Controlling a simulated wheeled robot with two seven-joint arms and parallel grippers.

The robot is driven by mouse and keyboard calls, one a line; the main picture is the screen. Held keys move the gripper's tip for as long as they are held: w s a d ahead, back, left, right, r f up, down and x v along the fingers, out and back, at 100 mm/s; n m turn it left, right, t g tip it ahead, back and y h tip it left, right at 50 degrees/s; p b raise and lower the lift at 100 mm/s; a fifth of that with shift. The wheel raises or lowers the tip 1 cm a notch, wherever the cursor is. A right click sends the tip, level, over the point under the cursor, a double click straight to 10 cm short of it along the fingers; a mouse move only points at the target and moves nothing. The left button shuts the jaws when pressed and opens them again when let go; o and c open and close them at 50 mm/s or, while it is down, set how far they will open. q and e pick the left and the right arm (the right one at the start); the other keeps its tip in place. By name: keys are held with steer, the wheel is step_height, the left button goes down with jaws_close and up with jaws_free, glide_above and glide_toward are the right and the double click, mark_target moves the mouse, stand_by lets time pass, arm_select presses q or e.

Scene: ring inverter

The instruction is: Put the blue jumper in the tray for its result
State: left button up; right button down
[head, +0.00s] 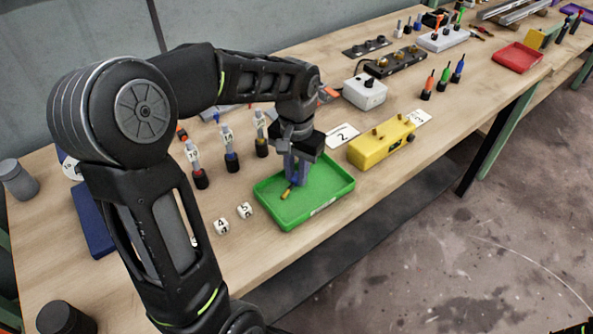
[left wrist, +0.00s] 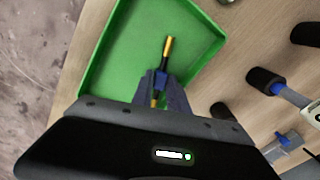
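The green tray (head: 337,192) lies on the bench near its front edge. My left gripper (head: 294,180) points down into it; its fingertips also show in the left wrist view (left wrist: 160,76). The fingers close around a slim piece with a gold tip and dark band, the blue jumper (left wrist: 168,46). My right gripper is not in view.
Two number dice (head: 221,226) lie left of the tray. Several numbered tags on black stands (head: 231,160) are behind it. A yellow box (head: 381,145) and a card marked 2 (head: 342,136) are to its right. A blue tray (head: 93,220) is at the left.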

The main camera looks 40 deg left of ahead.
arm_select(q)
steer(key=shift+o, duration=0.2)
steer(key=shift+r, duration=0.15)
step_height(320, 180, up, 12)
stand_by(0.5)
stand_by(0.5)
